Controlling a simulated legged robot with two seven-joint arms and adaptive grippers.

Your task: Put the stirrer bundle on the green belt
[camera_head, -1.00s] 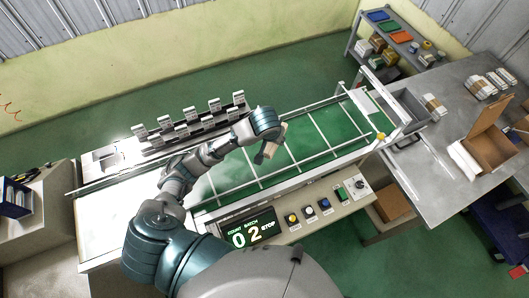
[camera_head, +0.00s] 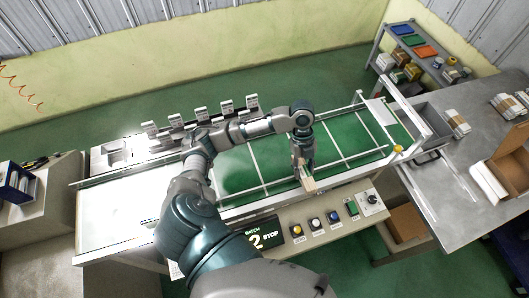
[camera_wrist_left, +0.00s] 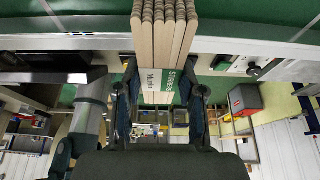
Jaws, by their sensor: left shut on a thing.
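The stirrer bundle (camera_head: 308,184) is a pack of pale wooden sticks with a white and green printed wrapper. My left gripper (camera_head: 303,170) is shut on it, and it points downward. In the left wrist view the bundle (camera_wrist_left: 163,40) sits between the two fingers of the left gripper (camera_wrist_left: 163,95), with the stick ends extending past them. The green belt (camera_head: 238,168) runs across the machine between metal rails. In the head view the bundle appears over the belt's front edge, near the front rail; its height above it is hard to tell. My right gripper is not in view.
Thin crossbars (camera_head: 333,140) span the belt. A control panel (camera_head: 330,220) with buttons and a display runs along the front. A row of white dispensers (camera_head: 200,114) stands behind. At right, a metal table (camera_head: 455,185) holds other bundles and an open cardboard box (camera_head: 505,160).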

